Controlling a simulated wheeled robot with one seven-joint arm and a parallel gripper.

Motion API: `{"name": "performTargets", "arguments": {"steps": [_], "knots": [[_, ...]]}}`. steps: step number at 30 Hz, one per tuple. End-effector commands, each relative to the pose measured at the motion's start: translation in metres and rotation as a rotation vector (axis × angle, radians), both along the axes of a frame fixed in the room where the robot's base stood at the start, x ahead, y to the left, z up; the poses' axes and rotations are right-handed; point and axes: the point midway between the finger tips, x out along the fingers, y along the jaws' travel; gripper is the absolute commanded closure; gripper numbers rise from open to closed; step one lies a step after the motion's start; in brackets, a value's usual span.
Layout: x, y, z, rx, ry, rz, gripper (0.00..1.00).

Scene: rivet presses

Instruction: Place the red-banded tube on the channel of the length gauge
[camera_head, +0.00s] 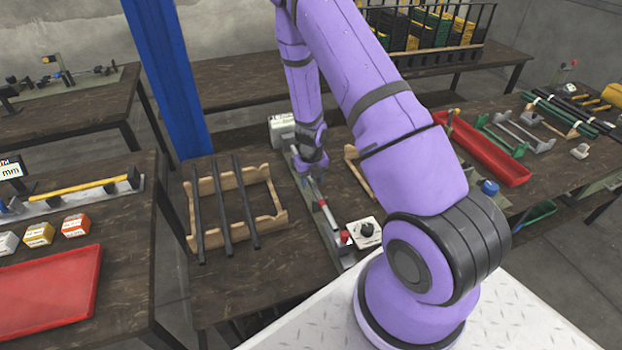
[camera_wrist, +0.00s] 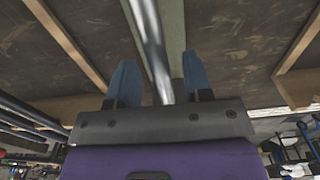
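The red-banded tube (camera_head: 329,217) is silver with a red band and lies along a narrow fixture on the middle bench. In the wrist view its bare shiny length (camera_wrist: 151,40) runs between my fingers. My gripper (camera_head: 314,172) is over the far part of the tube. In the wrist view its two blue fingers (camera_wrist: 158,75) stand apart, one each side of the tube, with gaps visible. The length gauge (camera_head: 48,207) is on the left bench, beside a display (camera_head: 11,170) reading mm. A long yellow strip or rod (camera_head: 80,188) lies along it; I cannot tell which.
A wooden rack (camera_head: 280,201) with several dark tubes stands left of the fixture. A white box with a black knob (camera_head: 364,233) is near its front end. Small boxes (camera_head: 75,226) and a red tray (camera_head: 45,300) lie before the gauge. A blue post (camera_head: 168,75) rises between benches.

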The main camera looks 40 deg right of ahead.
Motion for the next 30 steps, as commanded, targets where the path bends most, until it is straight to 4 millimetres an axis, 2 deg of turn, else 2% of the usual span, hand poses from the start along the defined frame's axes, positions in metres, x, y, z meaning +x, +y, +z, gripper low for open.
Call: {"name": "performTargets", "arguments": {"steps": [11, 14, 24, 30], "knots": [[0.0, 0.0, 0.007, 0.0, -0.001, 0.001, 0.55], [0.001, 0.0, 0.019, -0.003, -0.002, 0.004, 0.55], [0.001, 0.001, 0.084, -0.001, -0.003, 0.004, 0.55], [0.0, 0.001, 0.111, 0.0, -0.001, 0.002, 0.55]]}}
